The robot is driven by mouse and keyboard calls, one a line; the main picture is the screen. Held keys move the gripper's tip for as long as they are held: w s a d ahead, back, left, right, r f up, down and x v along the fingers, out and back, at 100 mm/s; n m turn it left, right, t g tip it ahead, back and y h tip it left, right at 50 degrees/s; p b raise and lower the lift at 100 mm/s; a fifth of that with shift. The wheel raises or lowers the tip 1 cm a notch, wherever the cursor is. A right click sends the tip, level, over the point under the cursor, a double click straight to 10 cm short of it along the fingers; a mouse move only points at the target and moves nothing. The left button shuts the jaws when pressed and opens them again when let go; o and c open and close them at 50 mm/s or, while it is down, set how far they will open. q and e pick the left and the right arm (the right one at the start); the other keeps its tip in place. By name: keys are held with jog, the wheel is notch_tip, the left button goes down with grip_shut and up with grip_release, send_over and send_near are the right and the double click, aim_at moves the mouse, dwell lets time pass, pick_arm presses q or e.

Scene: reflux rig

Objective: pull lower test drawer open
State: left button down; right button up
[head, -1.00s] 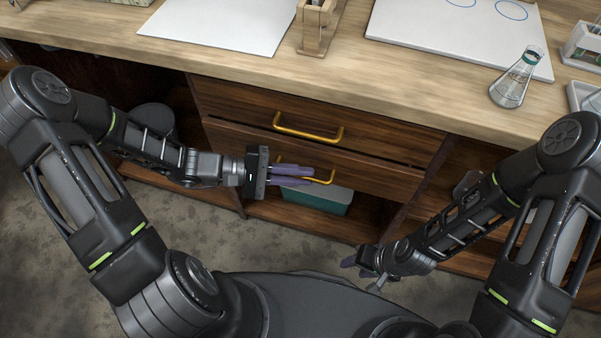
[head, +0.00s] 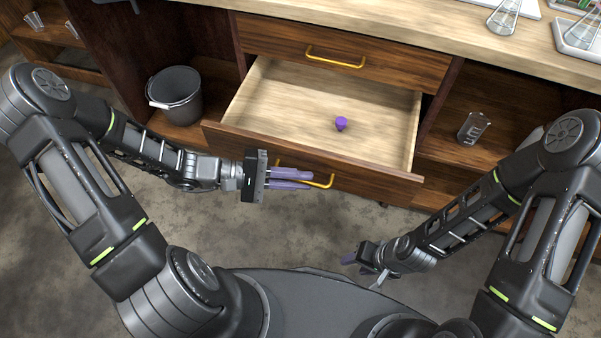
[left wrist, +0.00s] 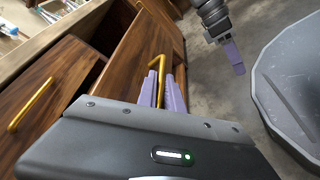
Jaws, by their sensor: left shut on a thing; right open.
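The lower drawer (head: 385,173) stands well out from the cabinet in the head view, and its pale wooden inside shows. A small purple object (head: 341,124) is on its floor. My left gripper (head: 310,180) is shut on the drawer's gold handle (head: 328,182), its purple fingers at the front panel. In the left wrist view the fingers (left wrist: 165,90) are around the gold handle (left wrist: 157,65). My right gripper (head: 350,259) is open and empty, low in front of the cabinet, apart from the drawer.
The upper drawer (head: 400,68) with its own gold handle is shut. A grey bucket (head: 175,95) stands in the left shelf space and a glass beaker (head: 473,128) in the right one. Glassware stands on the worktop (head: 500,50). The floor between my body and the drawer is clear.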

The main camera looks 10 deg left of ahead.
pick_arm(q)
jog(key=shift+s, duration=0.75)
pick_arm(e)
jog(key=shift+s, duration=0.45)
pick_arm(q)
jog(key=c, duration=1.8)
grip_release()
jog(key=shift+o, duration=0.2)
jog(key=shift+a, duration=0.1)
jog(key=v, duration=0.7)
jog(key=shift+a+p, duration=0.35)
jog(key=shift+p, duration=0.05)
pick_arm(e)
jog(key=shift+r, duration=0.4)
pick_arm(q)
jog(key=shift+s, duration=0.15)
